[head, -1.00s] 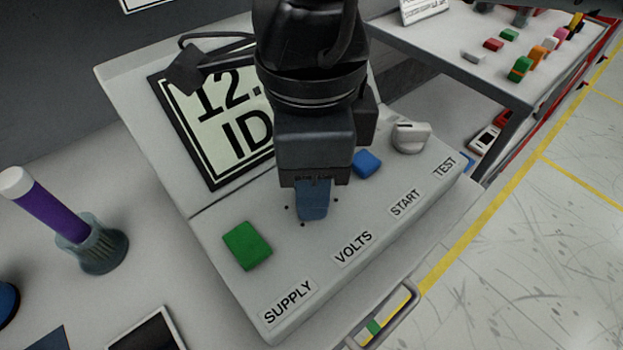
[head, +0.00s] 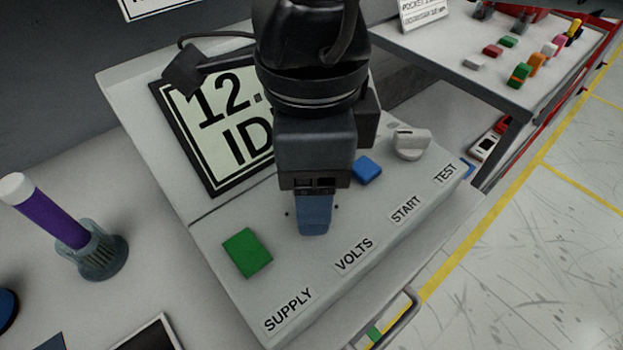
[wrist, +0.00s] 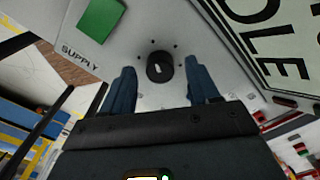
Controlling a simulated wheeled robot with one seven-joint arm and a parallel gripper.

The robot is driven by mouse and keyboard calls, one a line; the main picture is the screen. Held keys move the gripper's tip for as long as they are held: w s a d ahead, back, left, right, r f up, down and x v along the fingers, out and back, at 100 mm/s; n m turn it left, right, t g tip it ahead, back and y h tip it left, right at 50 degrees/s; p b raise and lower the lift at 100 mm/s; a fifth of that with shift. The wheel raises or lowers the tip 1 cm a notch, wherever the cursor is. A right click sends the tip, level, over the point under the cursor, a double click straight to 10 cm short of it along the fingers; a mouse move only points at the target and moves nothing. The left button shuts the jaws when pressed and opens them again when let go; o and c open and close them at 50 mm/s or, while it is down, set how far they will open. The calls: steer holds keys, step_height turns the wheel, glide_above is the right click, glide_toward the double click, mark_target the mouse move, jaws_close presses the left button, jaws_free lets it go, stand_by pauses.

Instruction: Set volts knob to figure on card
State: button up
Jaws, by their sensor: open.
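The volts knob (wrist: 160,67) is a dark round knob with a pale mark, ringed by dots on the grey sloped panel (head: 300,268). In the head view my gripper hides it, above the VOLTS label (head: 353,257). My gripper (head: 314,215) points down with its blue fingers over the knob's place. In the wrist view the fingers of my gripper (wrist: 158,75) are apart, one on each side of the knob, with visible gaps. The card (head: 209,148) stands behind on the panel. It reads "12." and "ID"; my arm hides the rest of the figure.
A green square button (head: 246,252) sits left of the gripper, near the SUPPLY label. A blue button (head: 367,170) and a light grey knob (head: 411,143) sit to the right. A purple-handled tool in a holder (head: 102,258) stands left of the panel.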

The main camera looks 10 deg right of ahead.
step_height(320, 180, up, 7)
steer(key=shift+r, duration=0.1)
stand_by(0.3)
